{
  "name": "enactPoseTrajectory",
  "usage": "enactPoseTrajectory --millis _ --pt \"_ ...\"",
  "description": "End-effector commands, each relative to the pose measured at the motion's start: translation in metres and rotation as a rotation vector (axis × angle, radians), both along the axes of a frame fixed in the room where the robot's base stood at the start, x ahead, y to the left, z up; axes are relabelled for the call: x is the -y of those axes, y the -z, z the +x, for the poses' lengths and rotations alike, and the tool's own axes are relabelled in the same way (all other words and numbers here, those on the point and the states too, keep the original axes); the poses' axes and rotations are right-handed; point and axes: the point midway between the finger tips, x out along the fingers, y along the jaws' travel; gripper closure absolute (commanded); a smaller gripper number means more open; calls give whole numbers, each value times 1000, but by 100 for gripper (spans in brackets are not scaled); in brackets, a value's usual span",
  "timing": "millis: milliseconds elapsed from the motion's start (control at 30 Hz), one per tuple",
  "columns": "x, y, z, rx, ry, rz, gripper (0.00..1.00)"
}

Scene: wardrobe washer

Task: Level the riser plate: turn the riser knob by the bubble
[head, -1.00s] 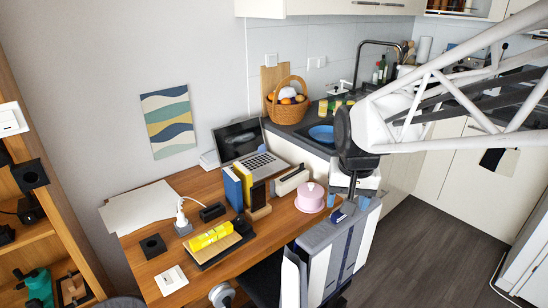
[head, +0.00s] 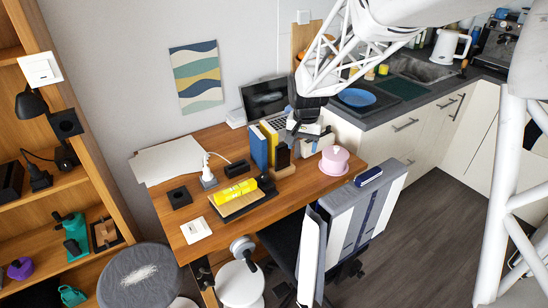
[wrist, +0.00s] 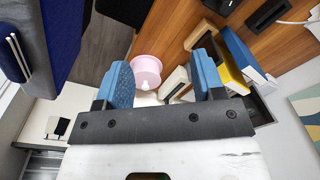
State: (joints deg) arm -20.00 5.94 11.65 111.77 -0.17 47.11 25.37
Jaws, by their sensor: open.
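A yellow level (head: 235,192) lies on a dark, low riser plate (head: 243,210) with a tan front part, on the wooden desk. A small black part (head: 266,184) at the plate's right end may be the riser knob; its shape is too small to tell. The bubble cannot be made out. My gripper (head: 303,130) is above the back right of the desk, near the laptop and binders, right of the level and apart from it. In the wrist view my gripper (wrist: 165,80) has its two blue fingers spread with nothing held. The level is not visible there.
Blue (head: 258,148) and yellow (head: 270,142) binders stand behind the plate, with the laptop (head: 268,100) at the back. A pink round box (head: 334,160) is at the desk's right.

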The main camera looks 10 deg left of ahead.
Motion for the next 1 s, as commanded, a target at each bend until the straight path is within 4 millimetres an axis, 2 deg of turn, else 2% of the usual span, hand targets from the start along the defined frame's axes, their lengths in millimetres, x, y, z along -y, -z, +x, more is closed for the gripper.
enactPoseTrajectory --millis 33,300,600,800,1000 --pt "-12 11 8 -7 -1 -1 37" --pt "-68 62 42 -32 10 -8 37" --pt "-124 117 67 -53 21 -16 37" --pt "-140 133 73 -59 25 -18 37" --pt "-142 135 73 -59 26 -18 37"
